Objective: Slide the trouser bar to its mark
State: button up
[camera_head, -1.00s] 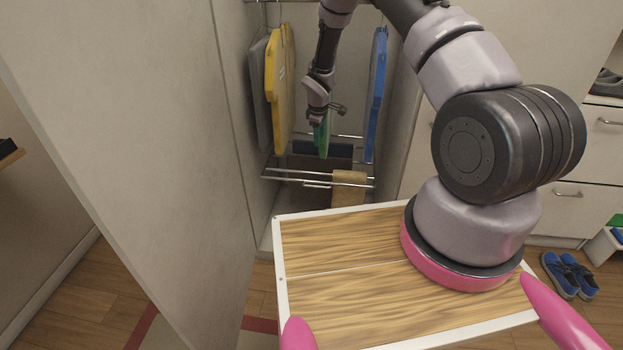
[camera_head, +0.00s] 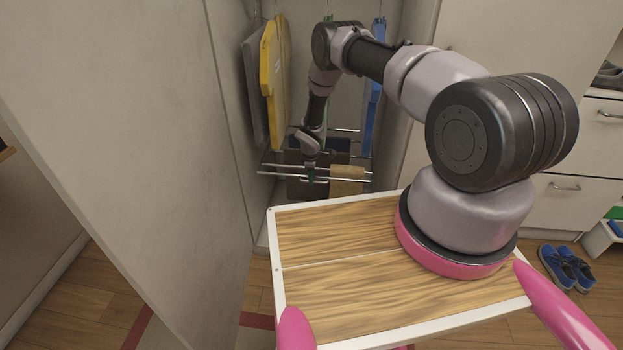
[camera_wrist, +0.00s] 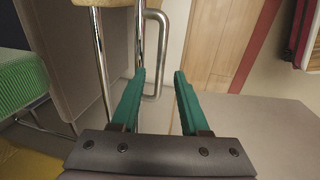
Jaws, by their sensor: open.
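The trouser bar is part of a chrome rack (camera_head: 280,174) low inside the open wardrobe. A tan folded cloth (camera_head: 346,173) hangs over its right part. In the wrist view a chrome loop handle (camera_wrist: 163,50) stands out beside the chrome rods (camera_wrist: 101,60). My gripper (camera_head: 311,180) is down at the front of the rack, left of the tan cloth. In the wrist view its green fingers (camera_wrist: 159,74) are open, with the handle's end showing between them. I cannot tell if they touch it. I cannot make out the mark.
Yellow (camera_head: 271,80) and blue (camera_head: 372,105) hanging items flank my arm inside the wardrobe. A dark cloth (camera_head: 296,187) hangs behind my gripper. The wardrobe's side panel (camera_head: 235,110) stands close on the left. Blue shoes (camera_head: 567,268) lie on the floor at right.

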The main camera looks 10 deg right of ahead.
jog(key=shift+w+f, duration=0.1)
jog(key=shift+f, duration=0.5)
jog(key=shift+d, duration=0.1)
grip_shut()
dwell(1.0)
